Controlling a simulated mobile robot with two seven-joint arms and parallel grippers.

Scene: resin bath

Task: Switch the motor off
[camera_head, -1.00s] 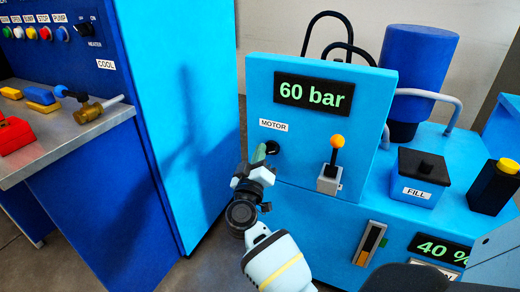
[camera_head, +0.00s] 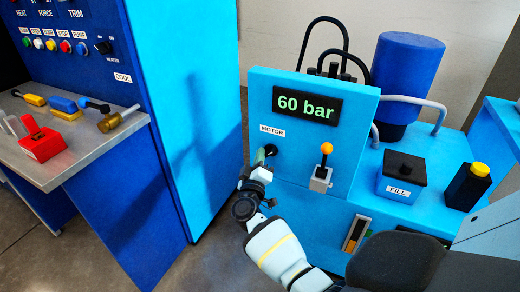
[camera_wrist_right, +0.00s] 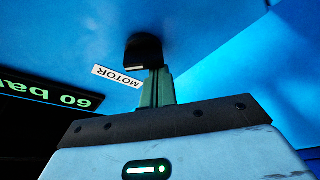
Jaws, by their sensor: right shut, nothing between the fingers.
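The motor switch (camera_head: 271,150) is a black knob on the blue front panel, just below the white MOTOR label (camera_head: 272,131). In the right wrist view the black knob (camera_wrist_right: 143,50) stands straight ahead of the fingers, beside the label. My right gripper (camera_head: 261,155) is shut and empty, its greenish fingertips at the knob's left side in the head view. In the right wrist view its fingertips (camera_wrist_right: 156,72) overlap the knob's lower edge; I cannot tell whether they touch. The display (camera_head: 307,104) reads 60 bar. My left gripper is not in view.
A lever with an orange ball (camera_head: 326,149) stands right of the knob. The FILL box (camera_head: 402,177) and a yellow-topped black post (camera_head: 467,186) are further right. A tall blue cabinet (camera_head: 185,110) and a metal bench (camera_head: 70,162) with tools are left.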

